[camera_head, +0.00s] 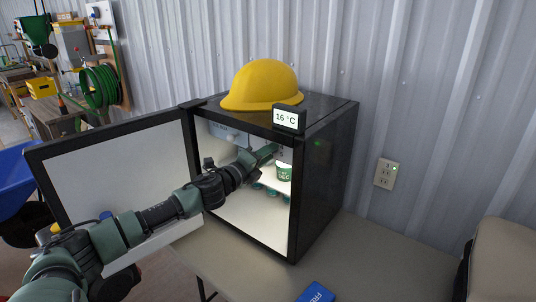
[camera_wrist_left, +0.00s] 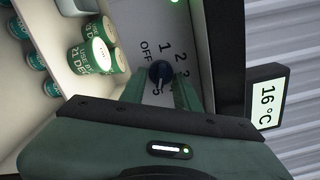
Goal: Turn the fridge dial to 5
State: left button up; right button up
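The small black fridge (camera_head: 325,160) stands on a table with its door (camera_head: 120,170) swung open to the left. In the left wrist view the dark round dial (camera_wrist_left: 160,72) sits on the inner wall, ringed by OFF and numbers including 1, 2, 3 and 5. The direction of its pointer is hard to tell. My left gripper (camera_wrist_left: 159,82) reaches inside the fridge, its green fingers apart on either side of the dial; contact is unclear. In the head view my left gripper (camera_head: 266,152) is partly hidden near the fridge's right inner wall. My right gripper is out of view.
A display (camera_head: 289,118) on the fridge's top edge reads 16 °C. A yellow hard hat (camera_head: 262,85) lies on top. Green-and-white tubs (camera_head: 284,172) stand on a shelf close to my left gripper. A blue box (camera_head: 316,293) lies at the table's front.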

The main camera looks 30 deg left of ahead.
pick_arm(q)
jog(key=shift+o, duration=1)
jog(key=shift+s, duration=0.1)
jog(key=s+b, duration=0.4)
jog(key=s, duration=0.3)
jog(key=shift+s+a, duration=0.25)
jog(key=shift+a, duration=0.1)
